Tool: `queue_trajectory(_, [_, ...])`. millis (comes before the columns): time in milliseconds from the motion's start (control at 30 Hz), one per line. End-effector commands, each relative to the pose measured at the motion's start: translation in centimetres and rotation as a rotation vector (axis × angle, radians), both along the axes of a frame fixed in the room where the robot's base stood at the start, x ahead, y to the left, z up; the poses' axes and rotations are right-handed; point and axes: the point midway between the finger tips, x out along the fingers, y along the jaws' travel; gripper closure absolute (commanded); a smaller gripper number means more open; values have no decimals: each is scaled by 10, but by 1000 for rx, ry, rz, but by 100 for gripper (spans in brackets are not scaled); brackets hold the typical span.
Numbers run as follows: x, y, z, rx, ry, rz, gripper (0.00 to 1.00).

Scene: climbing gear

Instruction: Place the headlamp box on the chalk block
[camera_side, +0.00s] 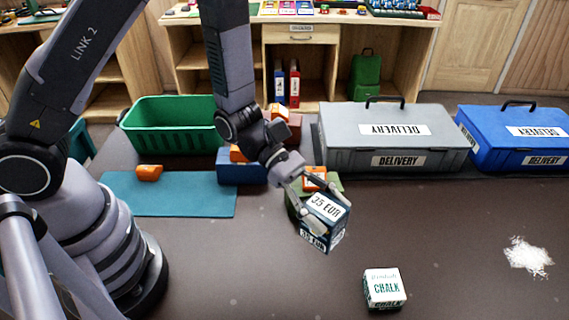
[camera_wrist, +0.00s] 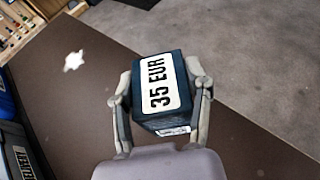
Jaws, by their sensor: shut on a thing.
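A dark blue box labelled "35 EUR" (camera_side: 323,227), which I take to be the headlamp box, is held in my gripper (camera_side: 322,208). The gripper is shut on its sides, and the box hangs tilted, seemingly above the table. In the wrist view the box (camera_wrist: 162,92) sits between both fingers of the gripper (camera_wrist: 162,98). The white chalk block (camera_side: 383,288) with green "CHALK" lettering stands on the table at the front, to the right of and nearer than the held box. Its top looks bare. I cannot make out the chalk block in the wrist view.
A grey delivery case (camera_side: 394,138) and a blue delivery case (camera_side: 515,136) stand at the back right. A green crate (camera_side: 170,125) and a teal mat (camera_side: 170,196) with an orange piece (camera_side: 149,172) lie left. White powder (camera_side: 528,257) lies right. Table around the chalk is clear.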

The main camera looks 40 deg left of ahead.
Motion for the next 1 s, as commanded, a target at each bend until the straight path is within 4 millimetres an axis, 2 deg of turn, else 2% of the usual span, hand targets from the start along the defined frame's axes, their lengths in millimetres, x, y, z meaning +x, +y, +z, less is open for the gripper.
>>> queue_trajectory(67, [-11,-4,3,-3,0,-28,91])
queue_trajectory(167, [-10,-13,-1,-3,0,-44,91])
queue_trajectory(500, [46,-75,-39,-4,-1,-45,91])
queue_trajectory(600, [57,-86,-62,-1,4,-43,91])
queue_trajectory(700, [66,-96,-77,-2,2,-43,91])
queue_trajectory(933, [76,-107,-94,-3,2,-41,91])
queue_trajectory(1000, [78,-108,-105,-1,4,-41,91])
